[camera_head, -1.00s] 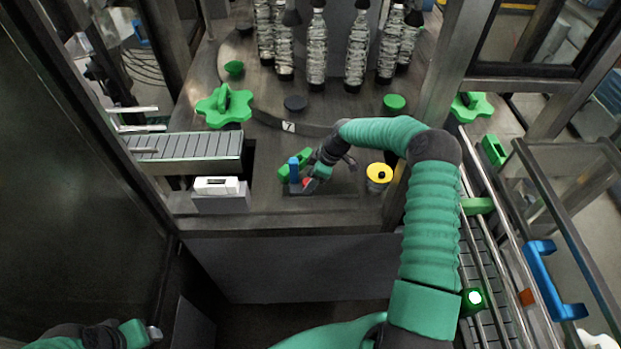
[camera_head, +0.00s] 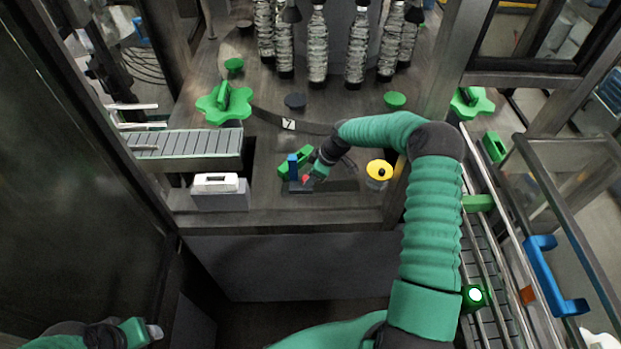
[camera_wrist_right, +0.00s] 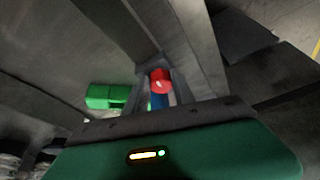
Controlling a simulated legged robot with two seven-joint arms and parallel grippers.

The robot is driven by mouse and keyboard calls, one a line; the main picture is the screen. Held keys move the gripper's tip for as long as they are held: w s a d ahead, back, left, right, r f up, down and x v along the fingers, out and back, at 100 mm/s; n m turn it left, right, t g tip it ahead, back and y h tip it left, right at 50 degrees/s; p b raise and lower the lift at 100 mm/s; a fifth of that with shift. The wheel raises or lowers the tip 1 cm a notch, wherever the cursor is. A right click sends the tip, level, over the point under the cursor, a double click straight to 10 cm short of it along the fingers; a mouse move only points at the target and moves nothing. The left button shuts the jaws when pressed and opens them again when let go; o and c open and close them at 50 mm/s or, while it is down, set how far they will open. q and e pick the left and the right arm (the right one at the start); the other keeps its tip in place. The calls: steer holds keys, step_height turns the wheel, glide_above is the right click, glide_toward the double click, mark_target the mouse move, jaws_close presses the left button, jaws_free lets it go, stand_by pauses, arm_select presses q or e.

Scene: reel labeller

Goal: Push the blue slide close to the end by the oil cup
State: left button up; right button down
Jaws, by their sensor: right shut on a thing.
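The blue slide (camera_head: 292,167) stands on a dark rail at the front of the machine table, near the rail's left end. My right gripper (camera_head: 304,176) reaches it from the right and is shut on it, by a red-tipped part. In the right wrist view the red knob (camera_wrist_right: 160,80) sits between the fingers with a bit of blue (camera_wrist_right: 158,101) below it; the contact is partly hidden. The oil cup (camera_head: 379,172), with a yellow top, stands at the rail's right, apart from the slide. My left gripper (camera_head: 146,332) is at the bottom left; its fingers are unclear.
A green block (camera_head: 297,161) lies right behind the slide. A white box (camera_head: 215,183) sits on a grey block to the left, below a short conveyor (camera_head: 185,145). The rail between slide and oil cup looks clear beneath my wrist.

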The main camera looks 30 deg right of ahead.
steer(key=m+h+b, duration=0.1)
steer(key=m, duration=0.1)
steer(key=m+t+h+b, duration=0.1)
steer(key=m+b, duration=0.1)
steer(key=m, duration=0.1)
steer(key=shift+w+a+r, duration=0.15)
steer(key=shift+a+r, duration=0.05)
steer(key=shift+a+r+m+h+b, duration=0.1)
steer(key=shift+m+h+b, duration=0.35)
steer(key=shift+m, duration=0.55)
steer(key=shift+a+r+m+h+b, duration=0.1)
steer(key=shift+m+h+b, duration=0.15)
steer(key=shift+m+b, duration=0.6)
steer(key=shift+d+m, duration=0.1)
steer(key=shift+m, duration=0.25)
steer(key=c, duration=1.5)
jaws_free()
steer(key=o, duration=0.4)
steer(key=shift+f, duration=0.2)
steer(key=shift+o, duration=0.2)
steer(key=shift+f, duration=0.1)
